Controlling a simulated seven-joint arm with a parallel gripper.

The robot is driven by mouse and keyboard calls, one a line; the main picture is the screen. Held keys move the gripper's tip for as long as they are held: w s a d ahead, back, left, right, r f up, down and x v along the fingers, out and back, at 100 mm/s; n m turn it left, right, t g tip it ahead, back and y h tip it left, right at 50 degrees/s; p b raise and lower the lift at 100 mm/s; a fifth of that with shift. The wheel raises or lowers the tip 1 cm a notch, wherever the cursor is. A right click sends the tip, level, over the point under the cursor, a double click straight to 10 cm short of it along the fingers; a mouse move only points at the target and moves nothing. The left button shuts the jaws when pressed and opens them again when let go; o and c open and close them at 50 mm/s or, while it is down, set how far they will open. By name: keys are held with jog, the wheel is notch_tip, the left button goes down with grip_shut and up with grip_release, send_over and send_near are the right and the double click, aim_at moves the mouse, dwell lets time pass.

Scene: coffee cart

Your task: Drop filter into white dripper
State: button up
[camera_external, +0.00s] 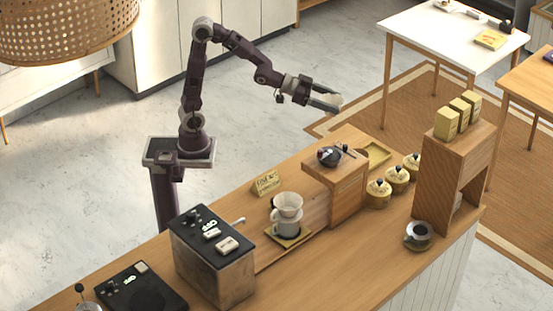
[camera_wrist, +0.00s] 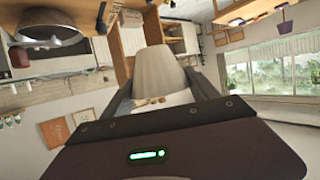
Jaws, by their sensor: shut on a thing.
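My gripper (camera_external: 318,97) is raised in the air above and behind the wooden counter, beyond its far edge. It is shut on a pale paper filter (camera_external: 332,102). The filter (camera_wrist: 160,72) fills the middle of the wrist view, between my fingers. The white dripper (camera_external: 287,203) sits on a pale server (camera_external: 284,224) on the counter, on a small yellowish mat, below and left of my gripper. My gripper is well apart from the dripper.
A black-topped machine (camera_external: 213,250) stands left of the dripper, with a flat black scale (camera_external: 140,290) beyond it. A wooden box (camera_external: 338,185) with a dark bowl stands to the right. Farther right are several yellow jars (camera_external: 378,193), a wooden shelf (camera_external: 455,170) and a cup (camera_external: 419,233).

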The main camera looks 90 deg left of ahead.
jog(key=s+d+m+g+h, duration=0.1)
jog(key=s+d+m+h, duration=0.3)
jog(key=d, duration=0.6)
jog(key=s+d+m+g+h, duration=0.15)
jog(key=s+d, duration=0.35)
jog(key=d, duration=0.5)
jog(key=s+d+m+g+h, duration=0.25)
jog(key=s+d, duration=0.25)
jog(key=d, duration=0.4)
notch_tip(320, 180, down, 11)
jog(key=shift+w+t, duration=0.3)
jog(key=shift+t, duration=0.1)
jog(key=o, duration=1.4)
